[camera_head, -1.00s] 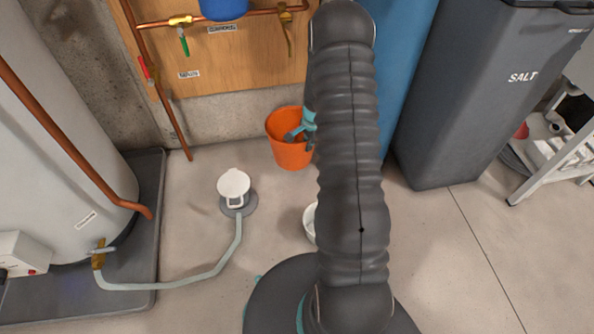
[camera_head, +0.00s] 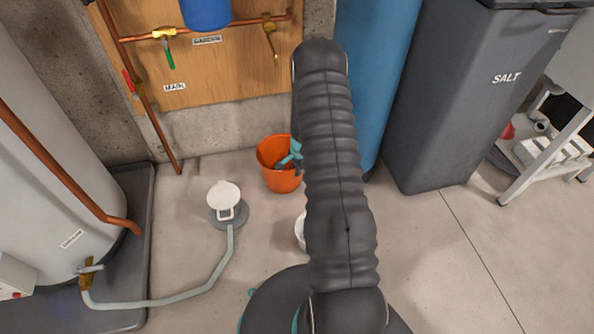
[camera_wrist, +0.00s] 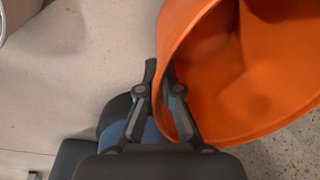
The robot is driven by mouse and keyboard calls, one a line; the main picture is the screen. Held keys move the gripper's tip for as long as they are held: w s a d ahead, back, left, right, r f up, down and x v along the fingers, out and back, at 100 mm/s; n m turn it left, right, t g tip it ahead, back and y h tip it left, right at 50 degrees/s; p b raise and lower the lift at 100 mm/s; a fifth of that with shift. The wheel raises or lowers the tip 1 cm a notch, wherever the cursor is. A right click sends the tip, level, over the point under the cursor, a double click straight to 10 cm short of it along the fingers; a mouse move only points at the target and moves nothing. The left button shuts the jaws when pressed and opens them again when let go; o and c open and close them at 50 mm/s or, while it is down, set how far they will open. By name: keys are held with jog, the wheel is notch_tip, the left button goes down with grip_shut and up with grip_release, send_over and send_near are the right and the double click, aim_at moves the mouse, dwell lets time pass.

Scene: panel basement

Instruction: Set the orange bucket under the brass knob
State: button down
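The orange bucket (camera_head: 279,180) is upright near the wall in the head view, below and slightly right of the brass-handled tap (camera_head: 268,30) in the picture. Whether its base touches the floor I cannot tell. My gripper (camera_head: 293,155) is at the bucket's rim, partly hidden by my arm. In the wrist view, the bucket (camera_wrist: 225,75) fills the right side. My gripper's fingers (camera_wrist: 162,90) straddle its wall, one outside and one inside, and look closed on it. The brass-handled tap is on a copper pipe on the wooden panel. Other taps there have green (camera_head: 169,58) and red (camera_head: 127,82) handles.
A white-topped floor drain (camera_head: 224,195) with a grey hose (camera_head: 215,270) lies left of the bucket. A tank (camera_head: 40,180) stands at left. A blue cylinder (camera_head: 375,70) and grey salt bin (camera_head: 450,110) stand right. A white round item (camera_head: 300,230) is partly behind my arm.

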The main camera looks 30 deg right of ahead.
jog(key=shift+f, duration=0.15)
jog(key=c, duration=1.3)
grip_release()
